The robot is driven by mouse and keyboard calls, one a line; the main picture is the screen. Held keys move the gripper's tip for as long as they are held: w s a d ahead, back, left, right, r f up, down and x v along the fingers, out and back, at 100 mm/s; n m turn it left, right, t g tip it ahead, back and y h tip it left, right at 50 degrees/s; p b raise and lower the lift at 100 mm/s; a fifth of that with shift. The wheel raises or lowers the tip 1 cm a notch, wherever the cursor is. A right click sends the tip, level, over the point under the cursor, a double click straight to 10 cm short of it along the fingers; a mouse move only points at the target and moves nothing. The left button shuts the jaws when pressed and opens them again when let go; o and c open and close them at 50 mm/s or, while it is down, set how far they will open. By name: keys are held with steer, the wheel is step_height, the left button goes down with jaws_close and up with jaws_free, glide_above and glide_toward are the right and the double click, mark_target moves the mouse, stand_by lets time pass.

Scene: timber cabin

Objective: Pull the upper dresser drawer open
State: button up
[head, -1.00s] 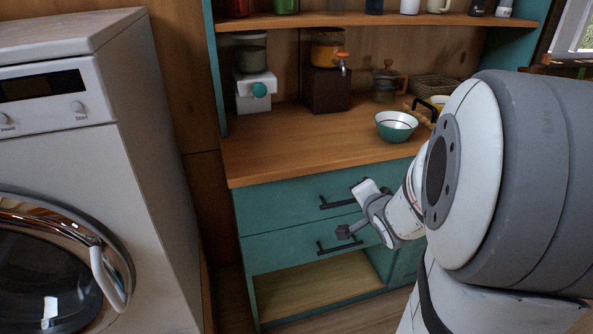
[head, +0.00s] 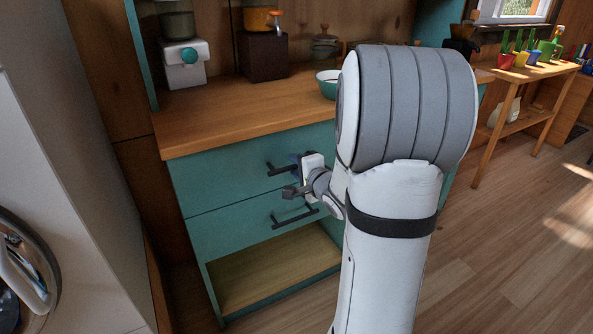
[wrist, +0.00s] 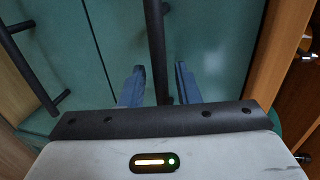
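The upper drawer (head: 222,180) is a teal front just below the dresser's wooden top, and looks shut. Its dark bar handle (head: 279,168) shows in the head view, partly hidden by my gripper (head: 293,175), which is at the handle's right part. In the wrist view, my gripper (wrist: 158,80) has its two bluish fingers apart, one on each side of the upper handle (wrist: 157,40). A gap shows between the bar and each finger. The lower drawer's handle (wrist: 26,60) is at the left of the wrist view.
The lower drawer (head: 235,228) looks shut, above an open wooden compartment (head: 275,268). A teal bowl (head: 328,83) stands on the dresser's wooden top (head: 225,112). A white washing machine (head: 62,170) stands at left. Open floor (head: 515,240) lies at right.

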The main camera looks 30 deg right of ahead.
steer(key=shift+w, duration=0.2)
steer(key=shift+c, duration=0.2)
jaws_close()
